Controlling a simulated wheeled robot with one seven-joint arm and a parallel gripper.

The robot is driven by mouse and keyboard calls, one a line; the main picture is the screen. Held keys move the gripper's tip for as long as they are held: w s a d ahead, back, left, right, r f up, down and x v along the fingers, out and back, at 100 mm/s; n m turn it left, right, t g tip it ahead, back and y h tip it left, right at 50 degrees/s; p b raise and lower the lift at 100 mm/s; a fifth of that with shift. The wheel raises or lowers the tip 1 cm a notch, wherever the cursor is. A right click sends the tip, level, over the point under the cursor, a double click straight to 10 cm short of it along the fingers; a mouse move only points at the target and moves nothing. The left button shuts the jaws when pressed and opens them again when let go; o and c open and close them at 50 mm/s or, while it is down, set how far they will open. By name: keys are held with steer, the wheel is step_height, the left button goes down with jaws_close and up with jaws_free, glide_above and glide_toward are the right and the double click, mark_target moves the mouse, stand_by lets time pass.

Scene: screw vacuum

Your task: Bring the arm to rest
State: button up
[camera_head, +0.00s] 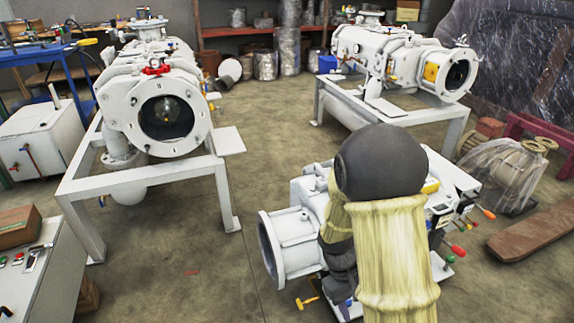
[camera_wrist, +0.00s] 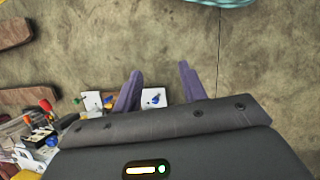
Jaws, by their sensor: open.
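My gripper (camera_wrist: 160,68) shows in the wrist view as two purple fingers, spread apart with a clear gap and nothing between them. Past the fingers are the concrete floor and a small white part with a blue knob (camera_wrist: 155,98). In the head view my arm, with a dark rounded joint and pale yellow sleeves, stands in front of the near white vacuum machine (camera_head: 295,230) and hides much of it. My gripper is largely hidden there, low beside the sleeve. I cannot tell how far it is from the machine.
A white machine (camera_head: 160,80) stands on a frame at the left, another (camera_head: 400,60) at the back right. A control cabinet (camera_head: 45,280) is at the lower left. A brown board (camera_head: 535,232) lies at the right. The floor between the frames (camera_head: 270,130) is clear.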

steer(key=s+r+m+t+y+p, duration=0.1)
steer(key=r+m+t+p, duration=0.1)
steer(key=r+p, duration=1.8)
steer(key=s+r+m+t+y+p, duration=0.2)
steer(key=r+p, duration=1.8)
steer(key=r, duration=1.1)
steer(key=shift+s+a+m+t+p, duration=0.3)
steer(key=shift+a+t, duration=0.15)
steer(key=shift+t, duration=0.35)
steer(key=shift+f, duration=0.1)
steer(key=shift+c, duration=0.6)
